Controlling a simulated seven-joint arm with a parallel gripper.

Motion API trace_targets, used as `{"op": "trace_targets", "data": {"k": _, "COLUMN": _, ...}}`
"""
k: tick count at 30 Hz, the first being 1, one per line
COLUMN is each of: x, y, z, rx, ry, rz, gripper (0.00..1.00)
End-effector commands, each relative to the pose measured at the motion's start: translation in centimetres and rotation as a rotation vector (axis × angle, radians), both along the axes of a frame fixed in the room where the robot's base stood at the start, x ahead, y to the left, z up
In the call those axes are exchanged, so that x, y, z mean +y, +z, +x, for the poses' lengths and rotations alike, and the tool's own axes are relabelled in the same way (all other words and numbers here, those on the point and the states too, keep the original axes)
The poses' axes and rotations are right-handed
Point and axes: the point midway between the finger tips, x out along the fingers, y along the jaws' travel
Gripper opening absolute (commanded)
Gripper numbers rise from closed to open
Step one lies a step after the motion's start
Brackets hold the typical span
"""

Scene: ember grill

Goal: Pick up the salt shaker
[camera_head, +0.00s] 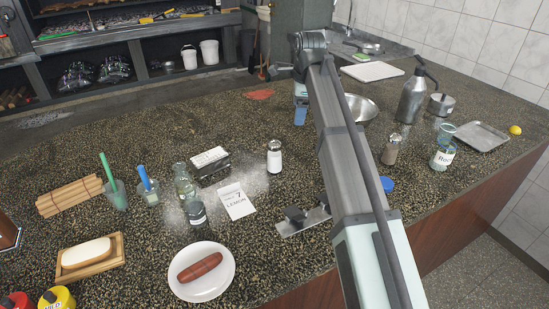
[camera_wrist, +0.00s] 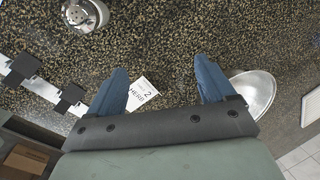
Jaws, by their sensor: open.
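A shaker with a shiny metal top, apparently the same one, shows at the upper left of the wrist view (camera_wrist: 86,14), cut by the frame edge. My gripper (camera_wrist: 160,66) is open and empty, its blue fingers spread above the counter. In the head view my gripper (camera_head: 300,108) is partly hidden by my arm, beyond and right of the shaker, apart from it.
A metal bar with black blocks (camera_head: 303,218) lies nearer than the shaker. A "7 LEMON" card (camera_head: 236,202) and glass jar (camera_head: 196,212) are to its left. A metal bowl (camera_head: 360,107), brown-filled shaker (camera_head: 391,149) and tall bottle (camera_head: 412,98) stand right. A "2 HERB" card (camera_wrist: 143,93) lies below my fingers.

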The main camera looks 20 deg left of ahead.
Motion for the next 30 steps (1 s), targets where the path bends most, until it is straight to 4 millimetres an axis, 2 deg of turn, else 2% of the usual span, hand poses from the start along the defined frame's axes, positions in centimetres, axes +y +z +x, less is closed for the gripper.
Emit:
{"op": "trace_targets", "data": {"k": 1, "x": 1.4, "y": 0.4, "z": -2.0, "rx": 0.044, "ry": -0.046, "rz": -0.015, "gripper": 0.83}}
{"op": "trace_targets", "data": {"k": 4, "x": 3.1, "y": 1.0, "z": -5.2, "rx": 0.117, "ry": -0.143, "rz": -0.047, "gripper": 0.83}}
{"op": "trace_targets", "data": {"k": 6, "x": 3.9, "y": 1.4, "z": -6.9, "rx": 0.151, "ry": -0.197, "rz": -0.068, "gripper": 0.83}}
{"op": "trace_targets", "data": {"k": 10, "x": 4.6, "y": 1.8, "z": -8.8, "rx": 0.189, "ry": -0.263, "rz": -0.098, "gripper": 0.83}}
{"op": "trace_targets", "data": {"k": 14, "x": 4.8, "y": 1.3, "z": -9.5, "rx": 0.202, "ry": -0.287, "rz": -0.109, "gripper": 0.83}}
{"op": "trace_targets", "data": {"k": 24, "x": 4.7, "y": -4.1, "z": -9.5, "rx": 0.204, "ry": -0.287, "rz": -0.108, "gripper": 0.83}}
{"op": "trace_targets", "data": {"k": 30, "x": 4.8, "y": -6.2, "z": -9.4, "rx": 0.202, "ry": -0.287, "rz": -0.107, "gripper": 0.83}}
